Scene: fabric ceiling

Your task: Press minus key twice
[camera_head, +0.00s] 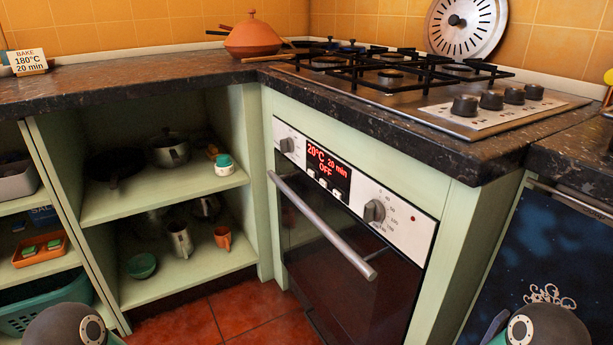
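The oven's slanted control panel (400,217) is in the middle of the head view. A row of small pale keys (323,182) sits just below the display. Their symbols are too small to read, so I cannot tell which one is the minus key. A round knob (286,145) is left of the display and a larger knob (374,211) is right of it. Only dark rounded parts of my two arms show at the bottom corners. Neither gripper is in view.
The oven door handle (320,225) sticks out below the panel. The dark worktop (140,80) overhangs above, with the gas hob (400,85) on it. A sign (25,62) reads BAKE 180°C 20 min. Open shelves (165,195) with pots stand left. The red tiled floor (265,310) shows.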

